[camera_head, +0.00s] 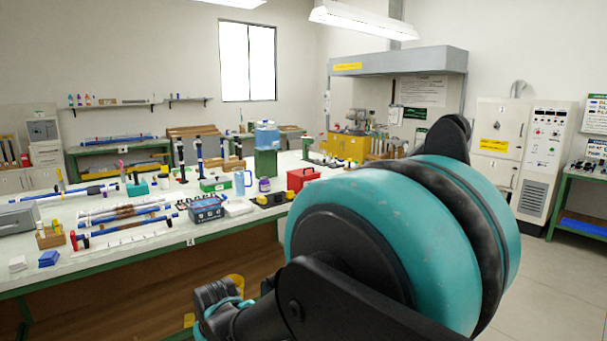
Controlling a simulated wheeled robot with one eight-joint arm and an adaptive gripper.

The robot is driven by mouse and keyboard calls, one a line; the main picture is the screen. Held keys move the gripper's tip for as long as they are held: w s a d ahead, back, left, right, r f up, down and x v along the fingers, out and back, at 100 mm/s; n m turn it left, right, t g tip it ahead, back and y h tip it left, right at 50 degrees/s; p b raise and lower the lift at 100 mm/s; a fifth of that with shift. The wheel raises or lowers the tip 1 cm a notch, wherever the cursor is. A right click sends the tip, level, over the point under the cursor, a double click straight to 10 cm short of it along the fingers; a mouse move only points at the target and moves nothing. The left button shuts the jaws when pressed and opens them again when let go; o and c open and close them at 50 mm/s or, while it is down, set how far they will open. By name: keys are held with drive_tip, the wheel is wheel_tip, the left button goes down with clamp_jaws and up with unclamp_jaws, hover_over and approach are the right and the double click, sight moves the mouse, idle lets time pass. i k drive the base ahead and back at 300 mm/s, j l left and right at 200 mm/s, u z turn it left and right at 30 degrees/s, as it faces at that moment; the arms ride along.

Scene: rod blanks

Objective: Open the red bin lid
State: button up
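The red bin (302,179) is a small box on the long workbench, near its right end. It looks closed, with a small dark mark on top, but the lid is too small to make out clearly. My large teal and black arm link fills the right foreground, just in front of the bin. The dark end of my arm, with my gripper (218,303), is low in the picture, below the bench's front edge and well apart from the bin. Its fingers cannot be made out.
The workbench (110,240) holds rods, a blue basket (207,208), a green box (215,185), a blue mug (242,183) and a black-and-yellow item (271,199) beside the bin. A fume hood (400,62) and cabinets stand behind. Open floor lies at right.

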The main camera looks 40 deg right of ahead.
sight(302, 173)
drive_tip(key=i+l+z, duration=0.15)
drive_tip(key=i+l, duration=1.9)
drive_tip(key=l, duration=0.1)
